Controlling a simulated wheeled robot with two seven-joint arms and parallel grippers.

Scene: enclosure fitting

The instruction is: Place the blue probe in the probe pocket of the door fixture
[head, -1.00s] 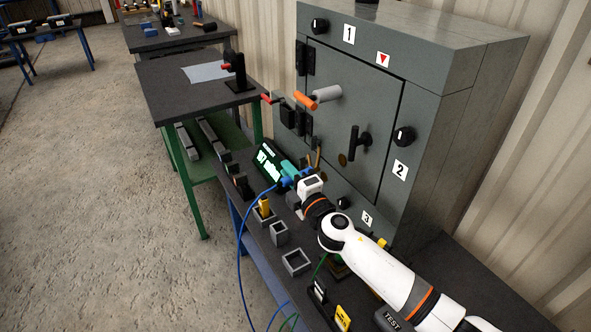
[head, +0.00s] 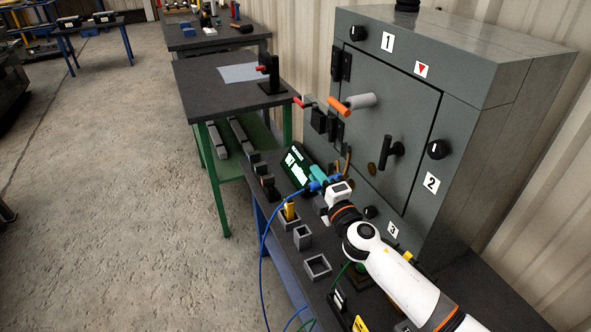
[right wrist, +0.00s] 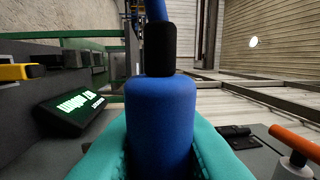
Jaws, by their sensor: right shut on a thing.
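My right gripper (head: 319,178), with teal fingers, is shut on the blue probe (right wrist: 160,115). The probe fills the middle of the right wrist view, with a black collar and blue cable at its top. In the head view, the probe (head: 314,186) shows only in small part at the fingers, and its blue cable hangs down off the bench. The gripper is in front of the grey cabinet (head: 408,110), beside the lit green display (head: 297,168). I cannot make out which part is the probe pocket of the door fixture. My left gripper is not in view.
An orange-tipped handle (head: 339,106) and a black door handle (head: 390,151) stick out from the cabinet. Grey square sockets (head: 317,267) and a yellow piece (head: 290,210) stand along the bench's front edge. A dark table (head: 225,100) with a red-and-black stand lies beyond.

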